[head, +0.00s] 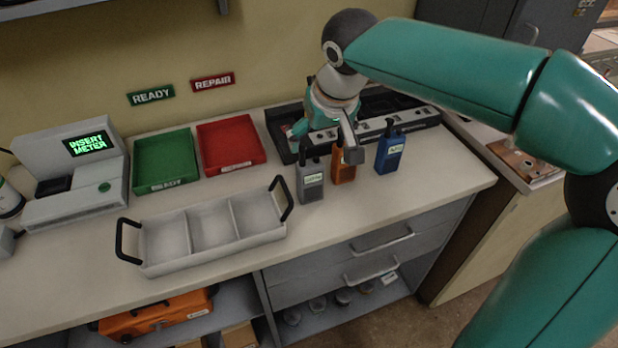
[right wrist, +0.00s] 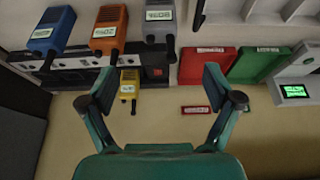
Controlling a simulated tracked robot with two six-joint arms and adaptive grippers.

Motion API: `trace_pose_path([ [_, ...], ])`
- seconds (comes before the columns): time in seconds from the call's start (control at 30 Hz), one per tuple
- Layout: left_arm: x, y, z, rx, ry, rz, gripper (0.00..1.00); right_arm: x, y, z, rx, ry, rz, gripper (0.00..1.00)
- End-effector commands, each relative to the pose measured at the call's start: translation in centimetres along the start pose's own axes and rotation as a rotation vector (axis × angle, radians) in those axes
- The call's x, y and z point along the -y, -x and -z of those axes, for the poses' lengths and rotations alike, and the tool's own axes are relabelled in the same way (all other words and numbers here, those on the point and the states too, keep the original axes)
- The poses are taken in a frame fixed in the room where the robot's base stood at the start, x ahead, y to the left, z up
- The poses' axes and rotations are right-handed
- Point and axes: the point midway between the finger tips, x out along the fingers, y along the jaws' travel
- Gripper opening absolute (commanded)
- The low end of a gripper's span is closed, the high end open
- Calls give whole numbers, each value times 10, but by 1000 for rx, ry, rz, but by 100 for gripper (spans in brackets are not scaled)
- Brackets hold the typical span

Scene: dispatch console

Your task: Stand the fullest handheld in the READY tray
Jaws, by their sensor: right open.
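Three handhelds stand upright on the counter in the head view: a grey one (head: 311,188), an orange one (head: 345,170) and a blue one (head: 390,153). Each has a small pale label screen, too small to read surely. A yellow handheld (right wrist: 129,84) shows by the charging rack in the right wrist view; my arm seems to hide it in the head view. My right gripper (head: 328,138) is open and empty, above and behind the grey and orange handhelds. Its spread fingers (right wrist: 160,82) show in the wrist view. The green READY tray (head: 164,185) looks empty. My left gripper is out of view.
A red REPAIR tray (head: 236,166) sits beside the green one. A grey meter (head: 75,207) reading "INSERT METER" stands at left. An empty three-part carrier (head: 212,255) with black handles lies in front. The charging rack (head: 420,118) runs along the wall behind the handhelds.

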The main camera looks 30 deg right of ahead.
Motion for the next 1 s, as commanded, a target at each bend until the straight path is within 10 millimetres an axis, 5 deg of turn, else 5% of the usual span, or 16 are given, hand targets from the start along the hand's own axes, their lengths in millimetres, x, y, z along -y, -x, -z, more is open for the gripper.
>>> trace_pose_path([
  [0.3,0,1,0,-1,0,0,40,-2,-62,-1,5,-4,-3,90],
  [1.0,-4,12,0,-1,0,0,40,-3,-125,-1,1,-7,-2,90],
])
